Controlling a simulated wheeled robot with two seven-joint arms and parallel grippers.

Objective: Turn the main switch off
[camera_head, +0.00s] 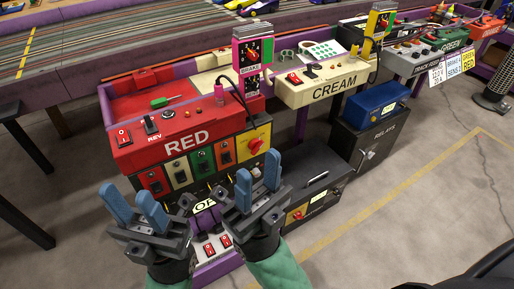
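No label that I can read says main switch. A red rotary knob (255,146) sits on a yellow panel at the right end of the row of colored panels under the red RED console (187,137). Another red knob (298,214) sits on a yellow plate on the low black box. Red rocker switches (209,249) show on a white panel low between my grippers. My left gripper (135,207) is open and empty in front of the panels. My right gripper (258,181) is open and empty, in front of the black box and below the yellow panel in the picture. My grippers hide part of the lower panels.
The cream CREAM console (324,87) stands to the right, with a blue box (376,104) on a dark RELAYS cabinet (366,143) beyond. The slot track (80,50) runs behind. Grey floor (400,225) is clear at the right.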

